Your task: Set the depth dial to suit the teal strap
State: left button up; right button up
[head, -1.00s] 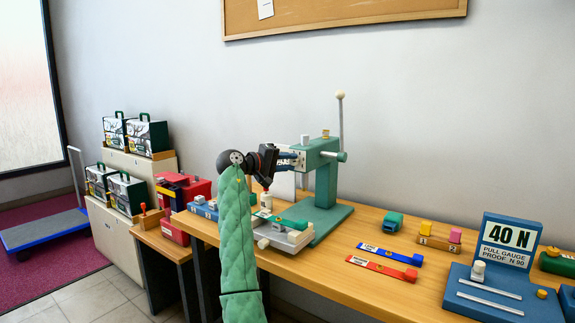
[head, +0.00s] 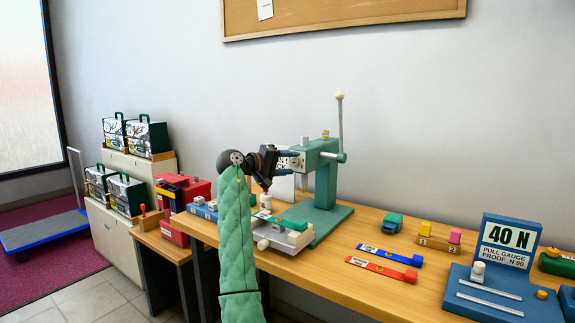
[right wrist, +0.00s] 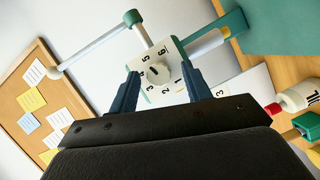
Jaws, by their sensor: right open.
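The depth dial (right wrist: 160,72), a white numbered plate with a round white knob, is on the end of the teal press (head: 326,180). A dark mark shows on the knob; I cannot tell exactly which number it points to. My right gripper (right wrist: 162,88) is open, its two blue fingers spread on either side of the dial with the knob between them in the picture; no contact is clear. A teal strap (head: 291,223) lies on the pale fixture under the press. My left gripper is out of view.
A blue strap (head: 390,255) and a red strap (head: 381,268) lie on the table (head: 335,280). The 40 N pull gauge (head: 497,270) stands at right. The press lever (head: 341,125) rises behind.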

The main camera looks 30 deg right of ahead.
jog(key=a, duration=0.7)
jog(key=shift+a+r, duration=0.35)
jog(key=shift+r, duration=0.1)
